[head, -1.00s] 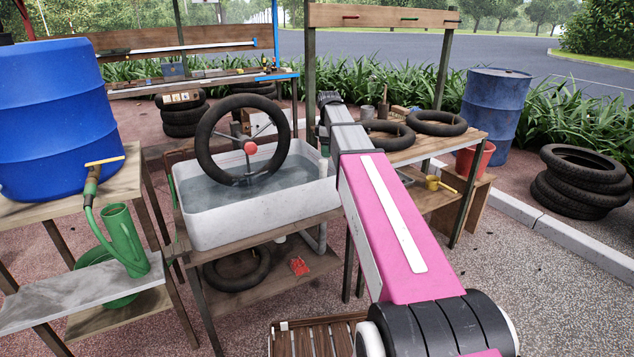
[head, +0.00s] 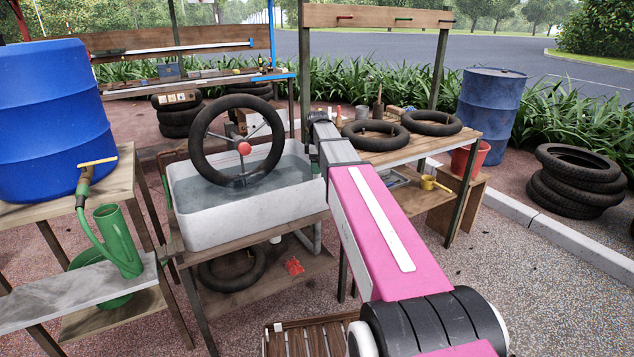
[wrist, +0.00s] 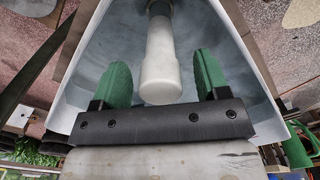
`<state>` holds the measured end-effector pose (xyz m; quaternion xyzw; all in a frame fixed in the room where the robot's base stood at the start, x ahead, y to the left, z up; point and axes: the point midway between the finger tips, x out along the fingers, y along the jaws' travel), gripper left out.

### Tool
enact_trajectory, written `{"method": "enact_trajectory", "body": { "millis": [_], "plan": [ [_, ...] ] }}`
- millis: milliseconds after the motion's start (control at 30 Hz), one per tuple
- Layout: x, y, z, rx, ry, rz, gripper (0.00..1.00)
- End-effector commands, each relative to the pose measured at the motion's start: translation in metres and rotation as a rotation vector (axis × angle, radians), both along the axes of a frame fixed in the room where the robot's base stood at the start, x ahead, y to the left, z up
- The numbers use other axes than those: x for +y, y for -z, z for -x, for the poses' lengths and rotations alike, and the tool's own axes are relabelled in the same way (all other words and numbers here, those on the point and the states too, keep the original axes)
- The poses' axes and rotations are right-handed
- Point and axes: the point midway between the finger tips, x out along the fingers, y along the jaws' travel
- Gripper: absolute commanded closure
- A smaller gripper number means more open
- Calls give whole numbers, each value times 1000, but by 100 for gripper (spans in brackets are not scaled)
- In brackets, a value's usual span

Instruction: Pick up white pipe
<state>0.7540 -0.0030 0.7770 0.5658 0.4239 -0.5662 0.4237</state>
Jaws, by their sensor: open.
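The white pipe (wrist: 161,55) shows in the wrist view as a pale cylinder with a wider near end, inside the white tub (wrist: 228,20). My gripper (wrist: 161,78) is open, with one green finger on each side of the pipe. Gaps show between the pipe and both fingers, so it is not clasped. In the head view my gripper is at the right end of the white tub (head: 215,228), mostly hidden by my arm. I cannot make out the white pipe there.
The tub holds water and an upright wheel (head: 237,140) left of my arm. A bench with tyres (head: 430,123) stands to the right. A blue barrel (head: 45,115) and green watering can (head: 119,240) stand left. A wooden slatted crate (head: 308,340) is low in front.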

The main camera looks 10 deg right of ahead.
Motion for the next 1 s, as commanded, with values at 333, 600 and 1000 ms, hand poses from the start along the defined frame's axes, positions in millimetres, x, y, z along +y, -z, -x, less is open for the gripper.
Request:
{"method": "enact_trajectory", "body": {
  "millis": [333, 600, 1000],
  "plan": [
    [0, 23, 0, -1, 0, 0, 32],
    [0, 23, 0, -1, 0, 0, 94],
    [0, 19, 0, -1, 0, 0, 100]
  ]
}}
